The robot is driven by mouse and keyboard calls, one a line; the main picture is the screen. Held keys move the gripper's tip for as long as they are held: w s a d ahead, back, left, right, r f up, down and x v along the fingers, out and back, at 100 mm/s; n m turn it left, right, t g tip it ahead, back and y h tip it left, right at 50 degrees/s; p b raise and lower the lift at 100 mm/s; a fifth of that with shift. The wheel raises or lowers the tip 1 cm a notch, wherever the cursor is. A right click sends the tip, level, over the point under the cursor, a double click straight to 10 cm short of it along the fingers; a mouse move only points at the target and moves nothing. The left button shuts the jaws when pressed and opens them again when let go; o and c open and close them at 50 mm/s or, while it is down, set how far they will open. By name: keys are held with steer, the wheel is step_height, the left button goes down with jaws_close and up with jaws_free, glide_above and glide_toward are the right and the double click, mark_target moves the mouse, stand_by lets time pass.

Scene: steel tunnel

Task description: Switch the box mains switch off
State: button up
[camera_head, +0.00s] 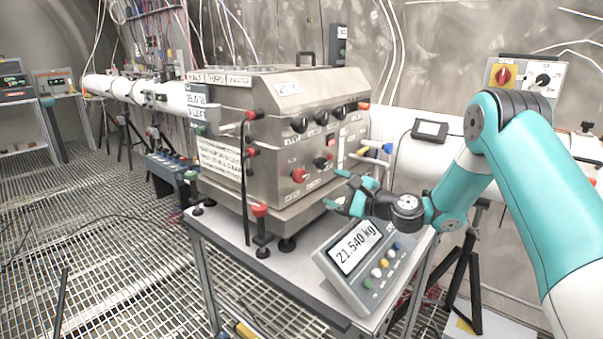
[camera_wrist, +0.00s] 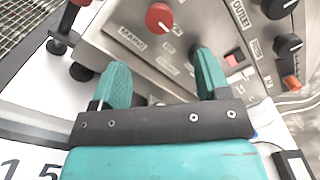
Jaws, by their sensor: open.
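A steel box (camera_head: 292,95) stands on a weighing platform on the table. Its front panel carries a red knob (camera_head: 298,175), black knobs along the top and a small red switch (camera_head: 322,118). The red knob (camera_wrist: 159,17) and the red switch (camera_wrist: 234,57) also show in the wrist view. My gripper (camera_head: 338,188) is open and empty in front of the lower panel, right of the red knob. In the wrist view its fingers (camera_wrist: 160,72) are spread apart, pointing at the panel below the red knob.
A scale display (camera_head: 357,248) reading 21.540 kg stands just below my gripper. A red-topped post (camera_head: 260,225) stands at the table's left. Coloured handles (camera_head: 376,147) project at the box's right side. A pipe (camera_head: 150,93) runs behind. The grated floor at left is mostly open.

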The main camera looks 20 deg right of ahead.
mark_target(302, 177)
steer(key=p+x, duration=0.2)
steer(key=x, duration=0.9)
steer(key=shift+w+a+p, duration=0.15)
steer(key=shift+w+p, duration=0.05)
steer(key=shift+p, duration=0.1)
steer(key=c, duration=0.9)
